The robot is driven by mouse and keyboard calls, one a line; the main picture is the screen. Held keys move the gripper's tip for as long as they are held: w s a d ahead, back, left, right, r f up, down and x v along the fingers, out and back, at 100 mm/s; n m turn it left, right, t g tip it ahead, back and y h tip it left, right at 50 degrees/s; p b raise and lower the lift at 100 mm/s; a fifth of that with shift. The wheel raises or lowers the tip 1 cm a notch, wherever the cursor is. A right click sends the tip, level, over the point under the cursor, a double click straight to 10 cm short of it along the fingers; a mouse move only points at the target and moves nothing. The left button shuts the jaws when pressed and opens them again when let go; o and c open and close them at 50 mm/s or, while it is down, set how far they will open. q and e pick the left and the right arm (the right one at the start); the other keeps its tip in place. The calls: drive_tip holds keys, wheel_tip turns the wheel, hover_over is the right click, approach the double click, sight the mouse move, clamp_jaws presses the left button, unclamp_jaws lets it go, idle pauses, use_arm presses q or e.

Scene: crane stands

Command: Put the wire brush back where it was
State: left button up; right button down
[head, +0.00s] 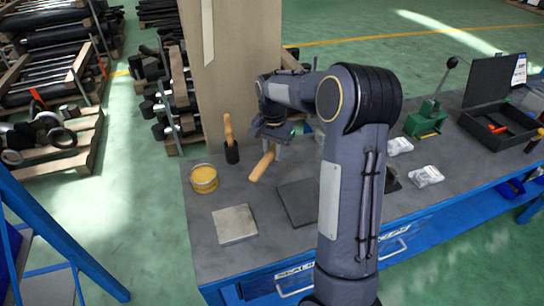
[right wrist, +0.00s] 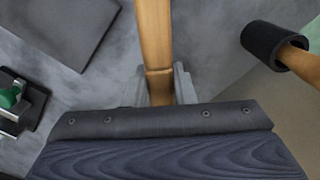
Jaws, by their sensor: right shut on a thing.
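My right gripper (head: 272,140) is shut on a wooden-handled tool, which I take for the wire brush (head: 262,166). It is tilted in the head view, low over the grey bench top, and I cannot tell whether it touches it. In the right wrist view the wooden handle (right wrist: 154,35) runs between the fingers (right wrist: 160,88) and out of the top edge. No bristles show. A black cup-like cylinder (head: 232,153) with another upright wooden handle (head: 228,128) stands to the left; it also shows in the right wrist view (right wrist: 268,47). My left gripper is not in view.
On the bench (head: 215,264) are a yellow-filled round tin (head: 204,179), a light metal plate (head: 235,224), a dark flat plate (head: 298,202), small clear bags (head: 426,176), a green press (head: 427,120) and an open black case (head: 494,118). A tan column (head: 234,70) stands behind. My right arm hides part of the bench.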

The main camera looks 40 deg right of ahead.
sight(272, 167)
drive_tip(key=f, duration=0.1)
drive_tip(key=w+d+f, duration=0.1)
drive_tip(key=shift+w+f, duration=0.3)
drive_tip(key=shift+f, duration=1.4)
drive_tip(key=shift+f, duration=0.1)
drive_tip(key=c, duration=1.2)
unclamp_jaws()
